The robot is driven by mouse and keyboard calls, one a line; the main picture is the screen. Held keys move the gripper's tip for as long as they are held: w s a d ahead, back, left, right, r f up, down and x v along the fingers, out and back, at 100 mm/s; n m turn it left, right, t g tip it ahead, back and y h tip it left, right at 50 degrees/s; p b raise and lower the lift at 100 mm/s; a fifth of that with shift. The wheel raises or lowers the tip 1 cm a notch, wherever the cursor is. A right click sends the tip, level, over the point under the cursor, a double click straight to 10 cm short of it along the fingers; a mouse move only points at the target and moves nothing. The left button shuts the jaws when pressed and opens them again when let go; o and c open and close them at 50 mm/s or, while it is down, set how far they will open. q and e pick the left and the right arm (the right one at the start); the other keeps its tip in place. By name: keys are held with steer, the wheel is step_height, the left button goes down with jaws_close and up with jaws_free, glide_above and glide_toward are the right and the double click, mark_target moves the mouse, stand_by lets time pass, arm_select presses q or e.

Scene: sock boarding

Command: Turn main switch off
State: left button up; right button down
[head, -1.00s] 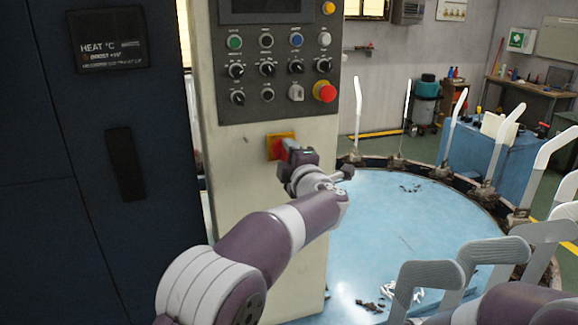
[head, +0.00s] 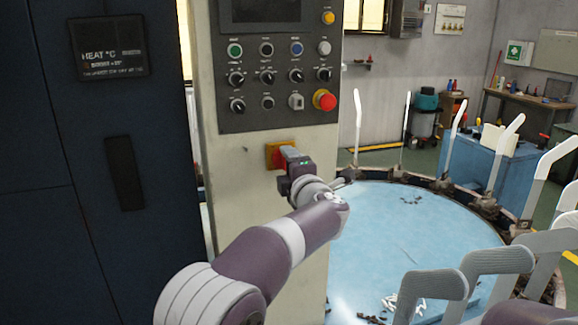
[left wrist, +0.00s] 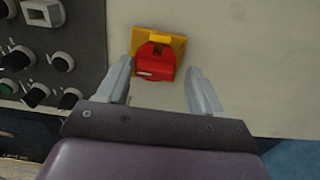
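The main switch is a red rotary knob on a yellow plate (head: 271,153), low on the beige front of the control column. My left gripper (head: 284,157) is right at it and partly covers the red knob in the head view. In the left wrist view the red knob (left wrist: 153,64) shows whole between the fingertips of my left gripper (left wrist: 160,68). The fingers are spread, one on each side, with a visible gap to the knob. The knob's on or off marking is too small to read. My right gripper is out of view.
A dark panel of buttons and knobs (head: 267,121) with a red emergency button (head: 324,100) sits above the switch. A dark blue cabinet (head: 75,210) stands at left. A round blue table (head: 400,255) ringed by upright white sock forms (head: 500,150) fills the right.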

arm_select(q)
steer(key=shift+r, duration=0.2)
steer(key=b+v, duration=0.3)
steer(key=v, duration=0.9)
steer(key=shift+s, duration=0.4)
